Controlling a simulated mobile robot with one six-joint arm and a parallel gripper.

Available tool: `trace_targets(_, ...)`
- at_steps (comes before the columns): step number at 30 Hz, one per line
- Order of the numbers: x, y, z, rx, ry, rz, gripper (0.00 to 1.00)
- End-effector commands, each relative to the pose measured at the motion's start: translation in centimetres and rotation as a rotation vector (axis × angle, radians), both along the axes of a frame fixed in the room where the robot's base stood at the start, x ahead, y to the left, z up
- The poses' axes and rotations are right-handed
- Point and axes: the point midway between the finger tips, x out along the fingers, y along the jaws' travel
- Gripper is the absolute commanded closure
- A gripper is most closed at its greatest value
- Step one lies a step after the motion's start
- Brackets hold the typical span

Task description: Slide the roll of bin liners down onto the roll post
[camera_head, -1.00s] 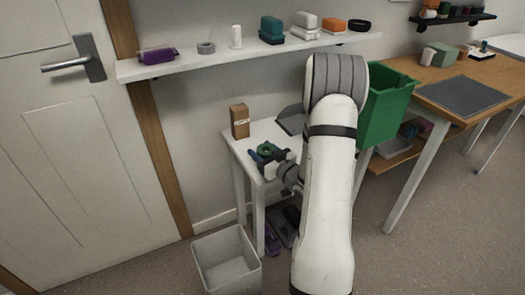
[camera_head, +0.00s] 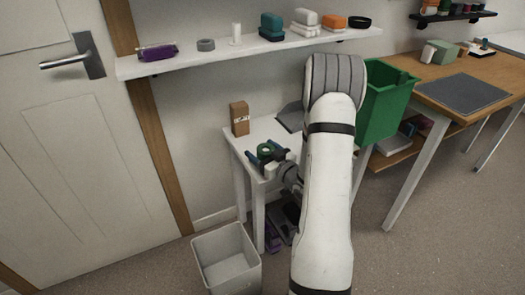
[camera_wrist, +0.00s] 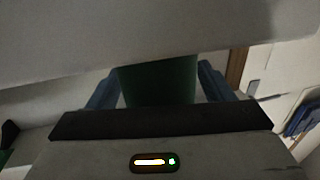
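The green roll of bin liners (camera_head: 267,153) is over the small white table in the head view, with its ring-shaped top showing. In the wrist view the roll (camera_wrist: 158,82) stands between the blue fingers of my gripper (camera_wrist: 160,88). In the head view my gripper (camera_head: 265,155) has a finger on each side of the roll and appears shut on it. The roll's lower end is hidden by the gripper, and I cannot make out the roll post under it.
The small white table (camera_head: 270,127) also bears a brown box (camera_head: 239,118) at its back left. A grey bin (camera_head: 226,260) stands on the floor in front. A green bin (camera_head: 385,105) is to the right. A wall shelf (camera_head: 190,62) with several small things runs above.

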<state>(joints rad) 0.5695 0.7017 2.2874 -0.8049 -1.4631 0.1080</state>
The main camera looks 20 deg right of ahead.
Motion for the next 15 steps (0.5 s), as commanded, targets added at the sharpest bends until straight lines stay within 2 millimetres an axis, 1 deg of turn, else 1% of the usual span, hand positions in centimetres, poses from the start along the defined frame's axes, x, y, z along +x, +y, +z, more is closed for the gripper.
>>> trace_targets(9,-0.2,-0.1,0.0,0.000,0.000,-0.001,0.22)
trace_targets(11,-0.7,-0.2,0.0,0.001,0.001,-0.001,0.22)
trace_targets(15,-2.8,-0.7,0.1,0.002,0.001,-0.003,0.22)
